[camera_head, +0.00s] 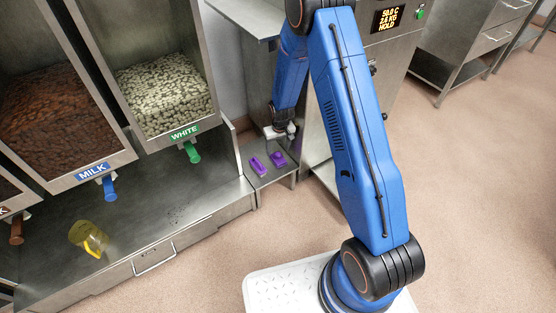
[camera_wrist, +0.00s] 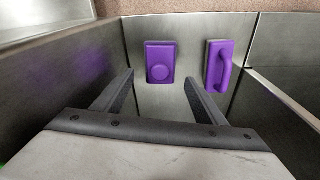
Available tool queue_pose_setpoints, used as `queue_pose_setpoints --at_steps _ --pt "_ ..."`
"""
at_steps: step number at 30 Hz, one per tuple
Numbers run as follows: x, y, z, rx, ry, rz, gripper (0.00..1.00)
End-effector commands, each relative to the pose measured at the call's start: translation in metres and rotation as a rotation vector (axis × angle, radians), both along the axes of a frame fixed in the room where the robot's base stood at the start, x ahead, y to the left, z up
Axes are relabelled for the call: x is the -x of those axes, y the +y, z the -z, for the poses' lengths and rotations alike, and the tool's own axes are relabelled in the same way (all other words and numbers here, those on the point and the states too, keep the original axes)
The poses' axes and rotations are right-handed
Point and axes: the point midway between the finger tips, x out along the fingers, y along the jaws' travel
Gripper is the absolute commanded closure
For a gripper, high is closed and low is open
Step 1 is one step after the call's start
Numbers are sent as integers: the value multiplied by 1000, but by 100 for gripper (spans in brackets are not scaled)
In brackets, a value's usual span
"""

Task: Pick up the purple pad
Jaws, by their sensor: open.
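Two purple things lie side by side on a small metal shelf. The other is a purple block with a bar handle (camera_wrist: 218,65), at left in the head view (camera_head: 257,165). My gripper (camera_wrist: 159,77) is open and empty, its fingertips appearing on either side below the pad in the wrist view. In the head view my gripper (camera_head: 283,132) is above the shelf, behind the purple things. No contact shows.
Metal walls (camera_wrist: 75,85) edge the shelf in the wrist view. Left of the shelf stand chocolate dispensers (camera_head: 165,95) over a steel counter, with a yellow jug (camera_head: 88,238) on it. A machine with a display (camera_head: 388,19) stands right. Floor is clear at right.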

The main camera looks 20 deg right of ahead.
Motion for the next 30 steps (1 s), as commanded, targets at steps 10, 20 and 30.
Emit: queue_pose_setpoints --at_steps 10,20,30 --pt "-1 0 41 0 2 0 35" --pt "-3 1 48 0 1 0 37" --pt "-2 1 48 0 1 0 80"
